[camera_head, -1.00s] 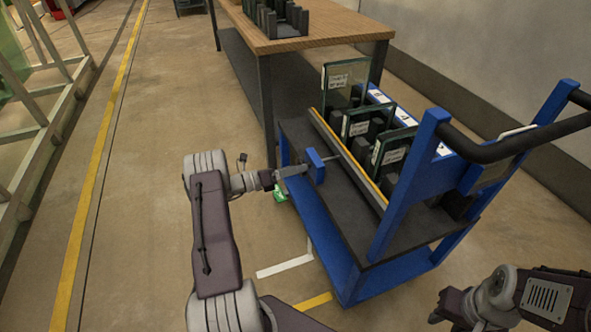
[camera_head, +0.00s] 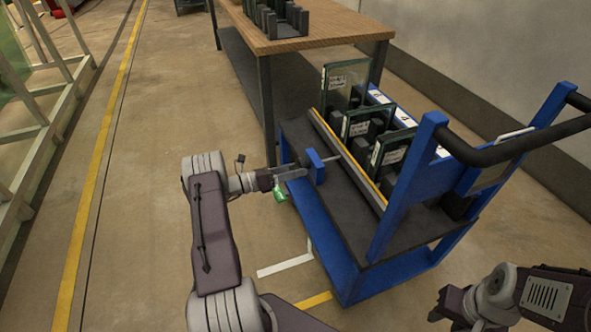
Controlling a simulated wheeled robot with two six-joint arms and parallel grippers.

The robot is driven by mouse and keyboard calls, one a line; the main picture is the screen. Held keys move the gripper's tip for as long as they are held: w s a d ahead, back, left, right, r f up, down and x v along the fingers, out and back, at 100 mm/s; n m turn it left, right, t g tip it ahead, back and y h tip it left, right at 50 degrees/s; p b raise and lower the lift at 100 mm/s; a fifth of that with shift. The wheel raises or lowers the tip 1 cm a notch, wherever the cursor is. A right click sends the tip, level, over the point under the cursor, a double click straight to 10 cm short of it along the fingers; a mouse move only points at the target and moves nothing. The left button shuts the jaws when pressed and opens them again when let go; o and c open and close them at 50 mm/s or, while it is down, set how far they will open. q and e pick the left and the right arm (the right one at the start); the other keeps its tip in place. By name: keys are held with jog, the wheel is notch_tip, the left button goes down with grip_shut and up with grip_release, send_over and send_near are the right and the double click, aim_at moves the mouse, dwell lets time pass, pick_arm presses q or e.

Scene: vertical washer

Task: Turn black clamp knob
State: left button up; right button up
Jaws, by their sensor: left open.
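A blue clamp block (camera_head: 316,166) stands on the left edge of the cart, with a thin rod running from it toward the long yellow-edged bar (camera_head: 347,158). My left gripper (camera_head: 299,170) is open at the block's left side, with its fingers pointing right at it. The black clamp knob cannot be clearly told from the dark parts around the fingertips; whether the fingers touch it cannot be seen. My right gripper (camera_head: 442,306) is at the bottom right, away from the cart, and its jaws are not clear.
The blue cart (camera_head: 404,266) holds several labelled glass panels (camera_head: 345,84) in dark slots. Its black handle (camera_head: 515,142) is at the right. A wooden table (camera_head: 310,30) stands behind.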

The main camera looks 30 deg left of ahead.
pick_arm(q)
jog(key=p+v, duration=0.2)
jog(key=v, duration=0.6)
jog(key=shift+s+a, duration=0.1)
jog(key=shift+a, duration=0.05)
